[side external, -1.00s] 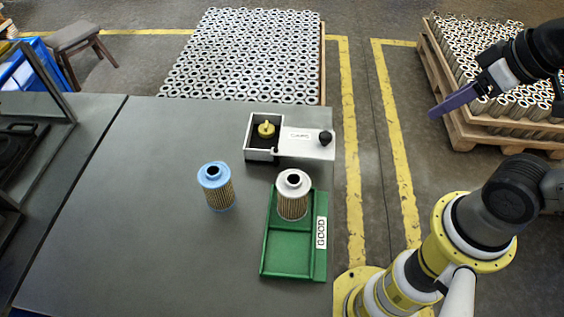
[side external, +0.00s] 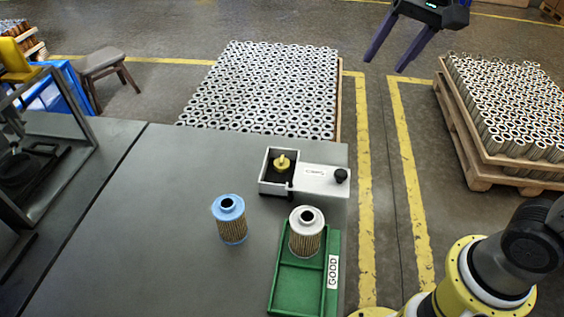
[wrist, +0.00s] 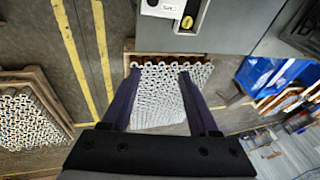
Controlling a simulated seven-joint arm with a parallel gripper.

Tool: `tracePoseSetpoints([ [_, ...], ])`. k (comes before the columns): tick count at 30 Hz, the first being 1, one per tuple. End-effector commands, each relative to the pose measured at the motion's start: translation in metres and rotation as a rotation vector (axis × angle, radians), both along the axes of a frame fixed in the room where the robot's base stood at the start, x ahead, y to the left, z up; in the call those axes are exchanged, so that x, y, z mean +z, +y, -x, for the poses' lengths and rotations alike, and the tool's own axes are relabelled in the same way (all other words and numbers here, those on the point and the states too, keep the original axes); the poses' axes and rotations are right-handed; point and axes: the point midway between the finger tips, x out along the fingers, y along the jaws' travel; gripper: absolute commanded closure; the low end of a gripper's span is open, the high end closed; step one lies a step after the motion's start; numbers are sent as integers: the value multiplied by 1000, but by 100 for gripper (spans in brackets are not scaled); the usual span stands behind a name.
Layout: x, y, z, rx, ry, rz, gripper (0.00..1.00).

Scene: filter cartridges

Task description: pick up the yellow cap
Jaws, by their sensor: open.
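The yellow cap (side external: 282,162) sits in the open dark compartment of a small white box (side external: 325,181) at the table's far right corner. My gripper (side external: 385,65) is high up, beyond and to the right of the box in the side view. Its two purple fingers are spread with nothing between them; they also show in the wrist view (wrist: 159,73), over the floor and pallet, well away from the cap.
The box has a sliding lid with a black knob (side external: 341,175). A blue-ended filter (side external: 230,230) stands on the table (side external: 150,240). A white-ended filter (side external: 306,240) stands in the green GOOD tray (side external: 300,289). Pallets of filters (side external: 270,85) stand beyond.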

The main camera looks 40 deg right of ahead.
Motion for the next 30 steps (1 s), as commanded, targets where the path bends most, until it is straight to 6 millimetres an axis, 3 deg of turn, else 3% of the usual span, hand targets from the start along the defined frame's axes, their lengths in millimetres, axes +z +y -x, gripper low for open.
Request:
tracePoseSetpoints([
  [1, -7, 9, -23, -21, 34, -11, 39],
  [6, -36, 38, -86, -90, 128, -32, 39],
  [12, -98, 77, -141, -97, 237, -17, 39],
  [18, -157, 103, -158, -57, 328, 16, 39],
  [26, -193, 111, -154, -40, 365, 31, 39],
  [30, -221, 110, -154, -40, 368, 31, 39],
])
